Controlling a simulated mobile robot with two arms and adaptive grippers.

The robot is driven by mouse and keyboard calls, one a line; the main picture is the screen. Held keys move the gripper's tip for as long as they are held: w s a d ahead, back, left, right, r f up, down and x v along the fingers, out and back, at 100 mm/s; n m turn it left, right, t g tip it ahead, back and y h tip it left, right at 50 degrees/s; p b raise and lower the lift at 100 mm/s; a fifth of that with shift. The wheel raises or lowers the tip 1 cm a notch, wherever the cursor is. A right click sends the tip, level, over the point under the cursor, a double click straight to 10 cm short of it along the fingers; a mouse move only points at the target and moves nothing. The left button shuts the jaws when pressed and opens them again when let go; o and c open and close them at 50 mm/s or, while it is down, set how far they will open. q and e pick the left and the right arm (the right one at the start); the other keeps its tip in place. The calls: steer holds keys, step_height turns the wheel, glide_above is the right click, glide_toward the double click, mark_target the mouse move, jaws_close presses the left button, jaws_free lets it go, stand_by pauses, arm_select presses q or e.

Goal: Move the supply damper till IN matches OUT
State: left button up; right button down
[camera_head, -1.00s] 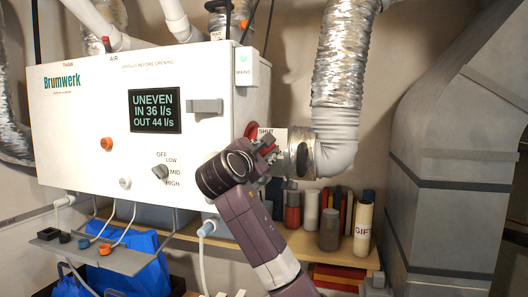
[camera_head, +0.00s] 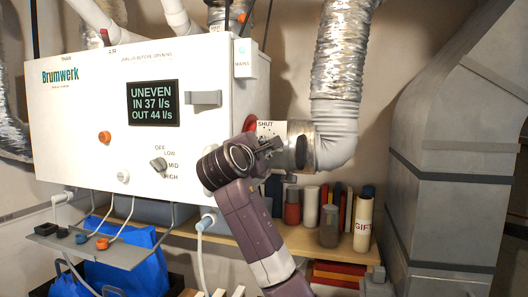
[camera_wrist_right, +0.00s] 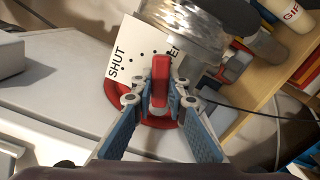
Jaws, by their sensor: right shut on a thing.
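The supply damper has a red handle (camera_wrist_right: 160,75) on a red round base (camera_wrist_right: 158,112), next to a white scale plate (camera_wrist_right: 128,58) with black dots and the word SHUT at one end. My right gripper (camera_wrist_right: 160,92) has its two fingers closed on the red handle. In the head view my right gripper (camera_head: 270,148) is at the right side of the white Brumwerk unit (camera_head: 80,120), and the handle is mostly hidden behind it. The display (camera_head: 153,103) reads UNEVEN, IN 37 l/s, OUT 44 l/s. My left gripper is not in view.
A silver flexible duct (camera_head: 345,60) bends into the unit's side close to my right gripper. A shelf (camera_head: 320,245) with jars and books is below. A large grey metal duct (camera_head: 450,170) fills the right. The unit's front has a knob (camera_head: 158,164) marked OFF, LOW, MID, HIGH.

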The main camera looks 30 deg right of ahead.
steer(key=shift+f+m+b, duration=0.4)
steer(key=shift+m+b, duration=0.2)
steer(key=shift+m, duration=0.5)
steer(key=c, duration=1.9)
jaws_free()
steer(key=shift+s+r, duration=0.1)
steer(key=v, duration=1.1)
steer(key=shift+s+a, duration=0.25)
steer(key=shift+a, duration=0.1)
